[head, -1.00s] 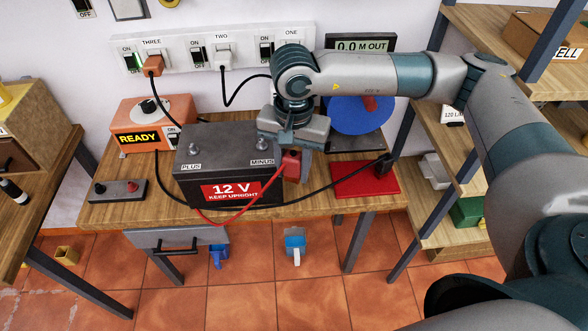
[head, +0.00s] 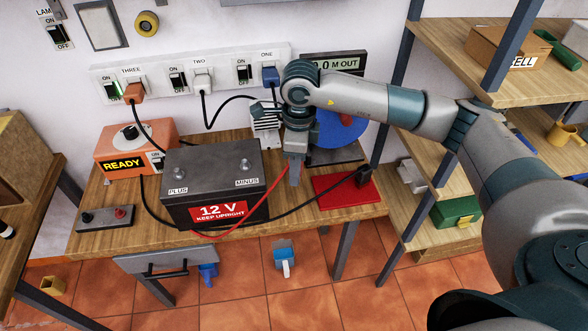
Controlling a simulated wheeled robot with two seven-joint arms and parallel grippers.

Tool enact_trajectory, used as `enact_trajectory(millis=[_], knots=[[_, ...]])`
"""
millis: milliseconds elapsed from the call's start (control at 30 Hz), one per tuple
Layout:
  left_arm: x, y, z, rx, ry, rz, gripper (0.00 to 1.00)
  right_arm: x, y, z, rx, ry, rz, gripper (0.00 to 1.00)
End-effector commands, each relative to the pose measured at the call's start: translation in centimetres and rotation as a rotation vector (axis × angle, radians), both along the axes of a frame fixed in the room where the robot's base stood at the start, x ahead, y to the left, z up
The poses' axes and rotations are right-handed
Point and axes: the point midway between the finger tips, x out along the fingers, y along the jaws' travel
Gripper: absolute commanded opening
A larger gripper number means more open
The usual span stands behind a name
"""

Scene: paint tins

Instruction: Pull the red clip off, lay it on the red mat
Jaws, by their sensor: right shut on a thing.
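The red cable (head: 255,207) runs up from the table in front of the battery (head: 215,180) to my right gripper (head: 293,172). My right gripper points down, just right of the battery, and is shut on the red clip at the cable's end. The clip is almost wholly hidden behind the fingers and stands clear of both posts. The red mat (head: 333,197) lies on the table to the right of the gripper. A black clip (head: 363,175) with a black cable rests at the mat's right edge. My left gripper is not in view.
A grey plate with a blue disc (head: 338,130) stands behind the mat, partly hidden by my right arm. An orange READY box (head: 130,150) and a small switch box (head: 103,217) stand left. The mat's left and front parts are bare.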

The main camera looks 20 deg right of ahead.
Motion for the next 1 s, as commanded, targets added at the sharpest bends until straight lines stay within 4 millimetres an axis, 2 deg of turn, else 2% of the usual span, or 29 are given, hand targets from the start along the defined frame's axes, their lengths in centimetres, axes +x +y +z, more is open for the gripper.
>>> enact_trajectory(millis=[533, 1000], knots=[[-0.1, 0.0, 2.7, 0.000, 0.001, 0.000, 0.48, 2.6, -4.2, -1.7, 0.029, 0.031, -1.040, 0.06], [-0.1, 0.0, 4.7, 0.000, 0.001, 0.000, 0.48, 3.1, -9.3, -4.2, 0.030, 0.049, -1.936, 0.06]])
